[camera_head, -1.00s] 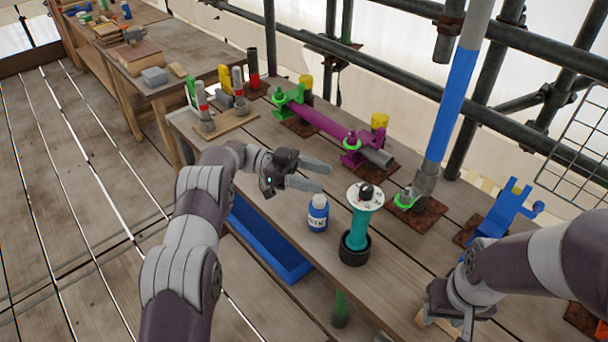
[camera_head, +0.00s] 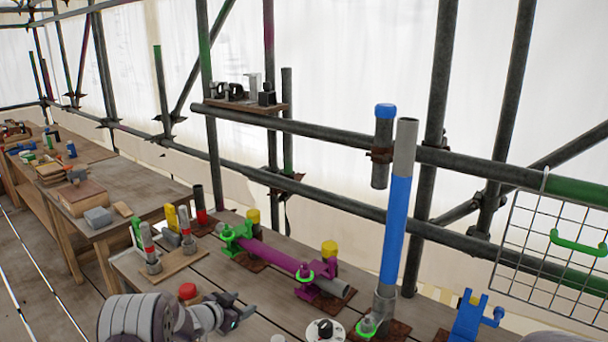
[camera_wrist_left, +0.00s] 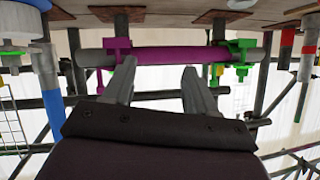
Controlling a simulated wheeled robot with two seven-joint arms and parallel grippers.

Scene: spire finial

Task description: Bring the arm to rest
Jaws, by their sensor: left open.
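My left gripper (camera_head: 238,310) is low in the head view, in front of the purple clamped pipe (camera_head: 268,254) and apart from it. In the left wrist view, which looks upside down, its two fingers (camera_wrist_left: 160,85) stand well apart with nothing between them. The purple pipe (camera_wrist_left: 165,56) shows beyond the fingertips there. My left forearm enters at the bottom of the head view. My right gripper is out of view.
The workbench (camera_head: 235,282) holds a wooden board with grey posts (camera_head: 175,263), a red-capped item (camera_head: 187,291) beside my arm, a tall blue-banded post (camera_head: 396,230) and a blue stand (camera_head: 468,318). Scaffold tubes and a wire grid (camera_head: 545,245) stand behind.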

